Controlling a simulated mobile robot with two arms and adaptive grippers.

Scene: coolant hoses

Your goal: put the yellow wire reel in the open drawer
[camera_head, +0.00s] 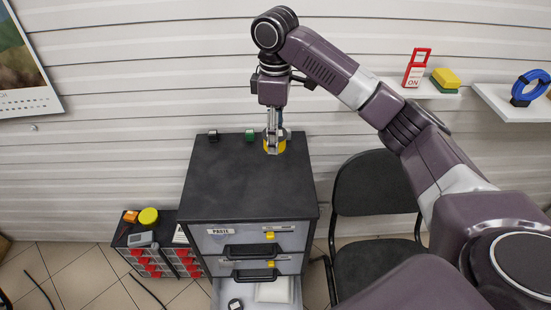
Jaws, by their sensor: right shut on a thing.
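The yellow wire reel (281,147) is at the back right of the dark cabinet top. My right gripper (272,147) points down and is shut on the reel, hiding part of it. I cannot tell whether the reel touches the cabinet top. The open drawer (292,291) is the lowest one visible, pulled out at the front of the cabinet (245,185). It holds a white block (273,290) and a small dark round thing (235,304). My left gripper is not in view.
Two small items, one black (213,136) and one green (250,135), stand at the cabinet's back edge. A black chair (372,200) is close on the right. A low organizer with red bins (160,262) stands on the left. The middle of the cabinet top is clear.

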